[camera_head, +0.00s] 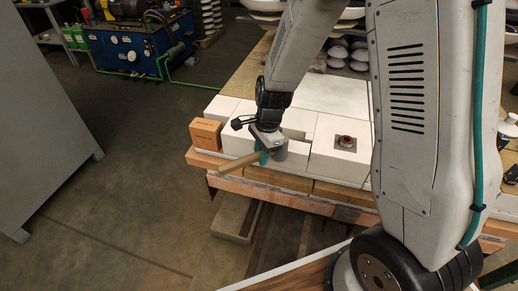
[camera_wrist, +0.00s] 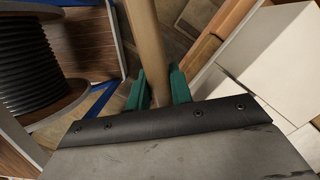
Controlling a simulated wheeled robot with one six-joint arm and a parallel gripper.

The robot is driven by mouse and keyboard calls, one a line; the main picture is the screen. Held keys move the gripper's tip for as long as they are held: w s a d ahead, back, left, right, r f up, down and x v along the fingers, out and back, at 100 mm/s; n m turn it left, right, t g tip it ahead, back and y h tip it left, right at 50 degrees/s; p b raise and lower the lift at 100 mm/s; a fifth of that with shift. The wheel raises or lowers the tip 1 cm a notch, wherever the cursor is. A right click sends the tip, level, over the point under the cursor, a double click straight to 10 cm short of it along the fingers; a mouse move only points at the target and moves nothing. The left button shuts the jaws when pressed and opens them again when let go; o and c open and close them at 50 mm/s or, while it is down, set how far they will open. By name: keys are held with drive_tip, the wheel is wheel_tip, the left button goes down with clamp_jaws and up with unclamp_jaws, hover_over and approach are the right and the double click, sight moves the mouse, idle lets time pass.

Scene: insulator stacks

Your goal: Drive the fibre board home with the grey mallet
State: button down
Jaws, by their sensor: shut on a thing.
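My gripper (camera_head: 264,157) is shut on the wooden handle of the grey mallet, and its teal fingers (camera_wrist: 157,88) clasp the handle (camera_wrist: 147,45) in the wrist view. In the head view the handle (camera_head: 237,164) points down-left and the grey mallet head (camera_head: 281,149) is right of the fingers, in front of the white blocks. White blocks and boards (camera_head: 228,107) lie along the near end of the bench. A smaller white piece (camera_head: 295,133) sits beside a notch between them, just behind the mallet head. I cannot tell for sure which piece is the fibre board.
An orange brick (camera_head: 206,135) stands at the left end of the white blocks. A small plate with a reddish round part (camera_head: 345,141) lies on the right block. A grey cabinet (camera_head: 45,105) stands far left. The floor between is mostly clear.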

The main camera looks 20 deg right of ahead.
wheel_tip(320, 180, down, 8)
drive_tip(key=w+d, duration=0.2)
idle(0.8)
drive_tip(key=shift+w+r, duration=0.1)
drive_tip(key=shift+w, duration=0.1)
idle(0.3)
drive_tip(key=shift+w+d, duration=0.8)
drive_tip(key=shift+w, duration=0.25)
drive_tip(key=shift+w+d, duration=0.1)
drive_tip(key=shift+w, duration=0.05)
idle(1.2)
idle(0.4)
wheel_tip(320, 180, up, 8)
drive_tip(key=s+a, duration=0.1)
drive_tip(key=s, duration=0.1)
drive_tip(key=shift+s+a, duration=0.3)
drive_tip(key=shift+a, duration=0.1)
idle(0.9)
